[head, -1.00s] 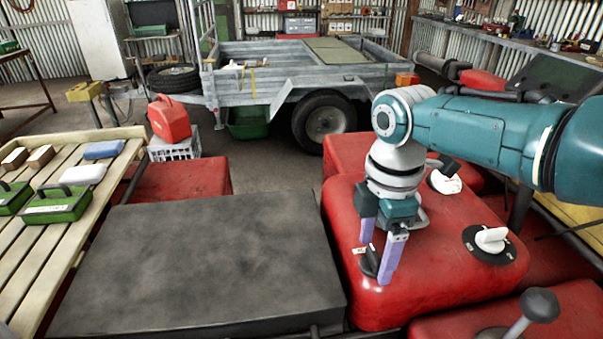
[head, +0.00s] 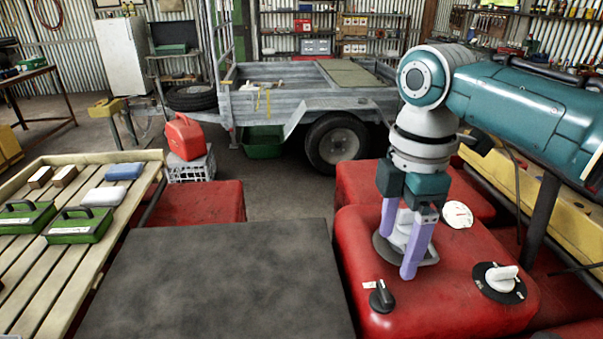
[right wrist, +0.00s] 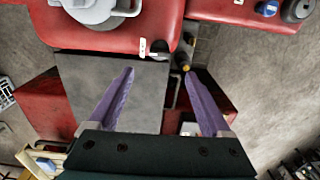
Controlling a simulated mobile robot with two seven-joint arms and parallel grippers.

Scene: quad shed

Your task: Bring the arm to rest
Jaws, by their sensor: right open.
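My right gripper (head: 397,254) is open and empty above the red tank (head: 455,300), its purple fingers pointing down. In the head view, a small black knob (head: 381,296) with a white label sits nearer the front of the tank, apart from the fingers. In the right wrist view, the gripper (right wrist: 160,73) has its fingers spread, with the black knob (right wrist: 160,47) beyond the tips. A large white knob on a black dial (head: 500,281) is to the right. A grey round fitting is partly hidden behind the fingers. My left gripper is out of view.
A flat dark grey panel (head: 225,290) lies left of the tank. A red jerrycan (head: 185,137) stands on a white crate (head: 190,170). A trailer (head: 300,100) is behind, with floor between.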

